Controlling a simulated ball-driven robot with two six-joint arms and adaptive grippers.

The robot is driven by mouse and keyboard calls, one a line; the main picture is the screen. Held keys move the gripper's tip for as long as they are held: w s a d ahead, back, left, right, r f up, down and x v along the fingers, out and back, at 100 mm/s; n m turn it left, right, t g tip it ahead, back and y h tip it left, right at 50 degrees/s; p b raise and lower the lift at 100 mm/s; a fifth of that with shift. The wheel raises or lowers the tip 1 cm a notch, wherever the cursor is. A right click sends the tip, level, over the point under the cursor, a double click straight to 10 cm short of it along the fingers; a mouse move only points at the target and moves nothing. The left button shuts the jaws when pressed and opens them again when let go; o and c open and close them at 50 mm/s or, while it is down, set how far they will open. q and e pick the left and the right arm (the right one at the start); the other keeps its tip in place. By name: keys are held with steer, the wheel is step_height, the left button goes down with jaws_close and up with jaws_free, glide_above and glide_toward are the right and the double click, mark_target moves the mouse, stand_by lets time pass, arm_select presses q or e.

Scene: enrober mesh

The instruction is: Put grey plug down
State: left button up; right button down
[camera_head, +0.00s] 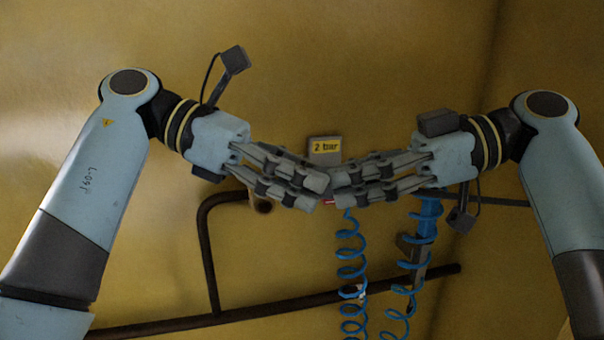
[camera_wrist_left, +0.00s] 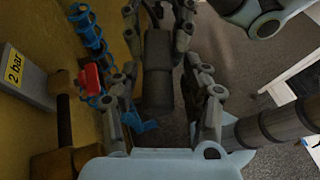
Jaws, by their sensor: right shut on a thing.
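The grey plug (camera_wrist_left: 157,78) is a dark, blocky piece between the two grippers in the left wrist view. In the head view the fingers hide it. My right gripper (camera_head: 334,188) comes in from the right and is shut on the plug; its fingers show at the top of the left wrist view. My left gripper (camera_head: 318,190) faces it from the left, fingertips close to the right one's. Its fingers stand on both sides of the plug with visible gaps, so it is open. Whether any left fingertip touches the right gripper is unclear.
A grey box (camera_head: 325,157) with a yellow "2 bar" label is on the wall behind the grippers. Blue coiled hoses (camera_head: 351,272) hang below, beside a blue fitting (camera_head: 429,212). A red part (camera_wrist_left: 91,79) and brown pipes (camera_head: 208,260) are close by. Grey floor (camera_wrist_left: 235,65) shows beyond.

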arm_select(q)
steer(key=shift+w, duration=0.1)
jaws_close()
steer(key=shift+o, duration=2.2)
jaws_free()
steer(key=shift+a+r, duration=0.1)
steer(key=v, duration=1.1)
steer(key=shift+a, duration=0.4)
